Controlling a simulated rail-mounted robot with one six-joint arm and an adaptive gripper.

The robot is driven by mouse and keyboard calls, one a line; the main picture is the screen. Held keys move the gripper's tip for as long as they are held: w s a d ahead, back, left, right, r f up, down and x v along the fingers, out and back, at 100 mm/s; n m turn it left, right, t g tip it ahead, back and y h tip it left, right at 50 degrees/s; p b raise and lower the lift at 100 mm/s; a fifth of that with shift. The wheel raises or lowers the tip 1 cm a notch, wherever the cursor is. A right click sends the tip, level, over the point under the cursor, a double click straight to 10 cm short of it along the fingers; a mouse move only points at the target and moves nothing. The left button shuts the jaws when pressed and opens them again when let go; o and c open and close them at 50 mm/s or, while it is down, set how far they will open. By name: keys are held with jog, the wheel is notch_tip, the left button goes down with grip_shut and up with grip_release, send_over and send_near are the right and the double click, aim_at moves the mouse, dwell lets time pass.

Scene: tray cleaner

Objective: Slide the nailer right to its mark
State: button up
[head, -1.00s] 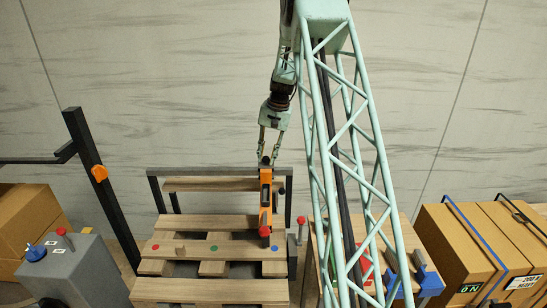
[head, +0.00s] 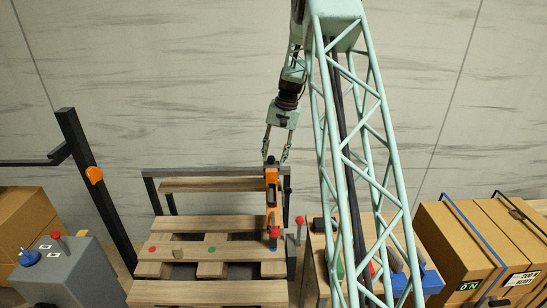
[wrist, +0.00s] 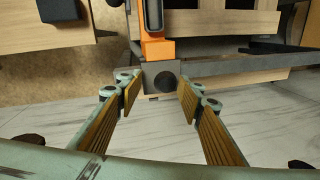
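The nailer (head: 271,195) is an orange upright tool on the frame's cross rail (head: 215,172), near the rail's right end. Its lower tip is over the blue mark (head: 274,249), which it partly covers. My gripper (head: 277,160) reaches down behind the nailer's top. In the wrist view, my gripper (wrist: 160,88) has its two fingers spread, one on each side of the nailer's grey block (wrist: 155,75) with a dark round knob. The pads are close to the block's sides; I cannot tell whether either touches.
The slatted wooden pallet (head: 190,225) also bears a red mark (head: 152,250) and a green mark (head: 212,250). A red-topped post (head: 299,222) stands just right of the frame. Grey machine (head: 70,270) is at left; strapped boxes (head: 455,250) are at right. My lattice column hides part of the right table.

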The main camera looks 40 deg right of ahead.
jog(key=shift+a, duration=0.15)
jog(key=shift+r, duration=0.15)
jog(key=shift+r, duration=0.2)
notch_tip(320, 180, up, 11)
jog(key=s+d, duration=0.1)
jog(key=shift+s+d, duration=0.3)
dwell(0.6)
jog(key=shift+a+r, duration=0.1)
